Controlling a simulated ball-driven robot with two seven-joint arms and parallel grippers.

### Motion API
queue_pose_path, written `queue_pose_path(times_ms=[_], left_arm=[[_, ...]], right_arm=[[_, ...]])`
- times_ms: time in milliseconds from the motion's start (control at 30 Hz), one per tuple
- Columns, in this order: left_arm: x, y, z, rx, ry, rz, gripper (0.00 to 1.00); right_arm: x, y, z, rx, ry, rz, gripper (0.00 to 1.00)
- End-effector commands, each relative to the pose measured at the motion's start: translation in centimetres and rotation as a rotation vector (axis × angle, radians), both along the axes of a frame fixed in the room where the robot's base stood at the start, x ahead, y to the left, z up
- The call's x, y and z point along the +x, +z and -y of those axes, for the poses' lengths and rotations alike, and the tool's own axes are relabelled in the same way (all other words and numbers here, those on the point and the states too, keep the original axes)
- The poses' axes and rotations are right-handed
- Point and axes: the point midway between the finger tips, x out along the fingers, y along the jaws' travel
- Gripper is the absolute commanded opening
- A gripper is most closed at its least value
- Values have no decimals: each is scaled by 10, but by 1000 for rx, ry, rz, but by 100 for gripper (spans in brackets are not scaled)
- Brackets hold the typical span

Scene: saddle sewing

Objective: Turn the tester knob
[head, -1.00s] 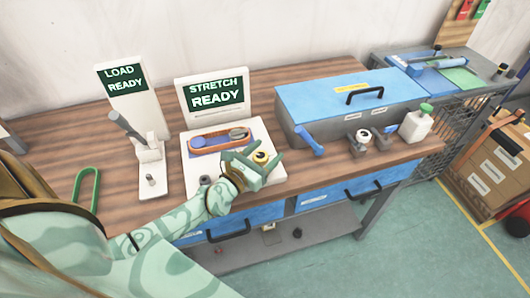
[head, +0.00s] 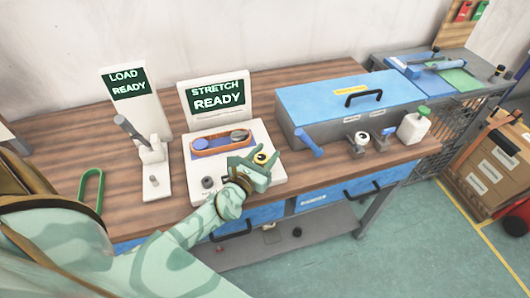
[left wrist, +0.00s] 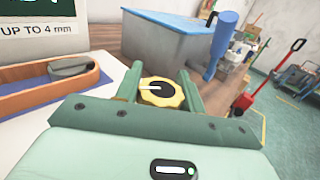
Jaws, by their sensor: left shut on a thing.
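The tester knob (left wrist: 162,91) is yellow with a black centre and a white pointer line. It sits on the white stretch tester (head: 199,180), whose screen (head: 216,96) reads "STRETCH READY". My left gripper (head: 264,166) is at the knob, with one green finger on each side of it in the left wrist view (left wrist: 162,88), and is shut on it. In the head view the knob (head: 260,158) shows between the fingers. My right gripper is not in view.
A load stand (head: 125,84) reading "LOAD READY" is to the left. A blue-lidded box (head: 325,98) with a blue-handled tool (head: 310,143) stands to the right.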

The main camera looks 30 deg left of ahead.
Motion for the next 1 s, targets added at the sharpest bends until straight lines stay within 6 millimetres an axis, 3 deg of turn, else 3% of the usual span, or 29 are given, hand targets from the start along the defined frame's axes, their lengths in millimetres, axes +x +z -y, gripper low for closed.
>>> queue_pose_path(times_ms=[100, 133, 200, 500, 633, 767, 1000], left_arm=[[0, 0, 0, 0, 0, 2, 16], [0, 0, 0, 0, 0, 2, 42], [0, 0, 0, 0, -1, 2, 61], [-1, 0, 0, 0, -1, 1, 61], [-14, -1, 0, 1, -2, -1, 61], [-42, -2, 0, 2, -3, -3, 61], [-109, -3, 1, 2, -4, -4, 61]], right_arm=[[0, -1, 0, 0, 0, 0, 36], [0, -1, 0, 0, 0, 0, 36], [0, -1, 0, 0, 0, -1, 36], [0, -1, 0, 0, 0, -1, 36], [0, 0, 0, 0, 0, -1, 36], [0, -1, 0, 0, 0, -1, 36], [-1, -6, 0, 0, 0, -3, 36]])
